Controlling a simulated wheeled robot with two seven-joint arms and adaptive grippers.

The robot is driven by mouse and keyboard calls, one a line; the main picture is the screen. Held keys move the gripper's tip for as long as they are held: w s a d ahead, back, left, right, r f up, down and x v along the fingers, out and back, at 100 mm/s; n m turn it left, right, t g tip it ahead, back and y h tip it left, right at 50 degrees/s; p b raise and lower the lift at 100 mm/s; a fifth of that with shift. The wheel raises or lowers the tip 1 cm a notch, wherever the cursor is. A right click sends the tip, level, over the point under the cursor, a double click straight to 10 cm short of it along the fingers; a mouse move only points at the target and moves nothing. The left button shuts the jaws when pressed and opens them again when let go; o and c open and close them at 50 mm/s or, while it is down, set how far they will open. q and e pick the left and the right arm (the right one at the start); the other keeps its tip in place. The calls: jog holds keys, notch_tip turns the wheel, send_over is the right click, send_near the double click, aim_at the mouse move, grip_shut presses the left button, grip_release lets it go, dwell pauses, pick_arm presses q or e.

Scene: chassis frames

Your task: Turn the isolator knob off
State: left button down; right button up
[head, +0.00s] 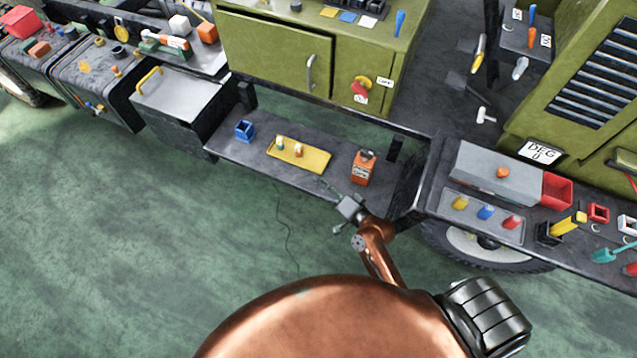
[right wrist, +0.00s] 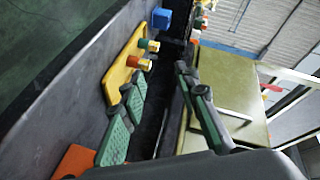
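The isolator knob (head: 361,87) is a small red knob on a yellow backing, on the front of the green cabinet (head: 366,62). A white OFF label (head: 385,82) is at its upper right and another small label (head: 361,99) is just below it. The knob's exact angle is too small to tell. My right gripper (head: 338,212) is below the cabinet, in front of the low shelf, well apart from the knob. In the right wrist view its green-padded fingers (right wrist: 158,82) are spread with nothing between them. My left gripper is not in view.
The low shelf (head: 235,147) carries a blue holder (head: 244,130), a yellow tray (head: 312,160) with small pieces and an orange box (head: 363,168) near my right gripper. A grey box (head: 498,172) and colored parts stand on the right bench. The green floor at left is clear.

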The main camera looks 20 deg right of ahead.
aim_at(359, 95)
jog(key=shift+r, duration=0.1)
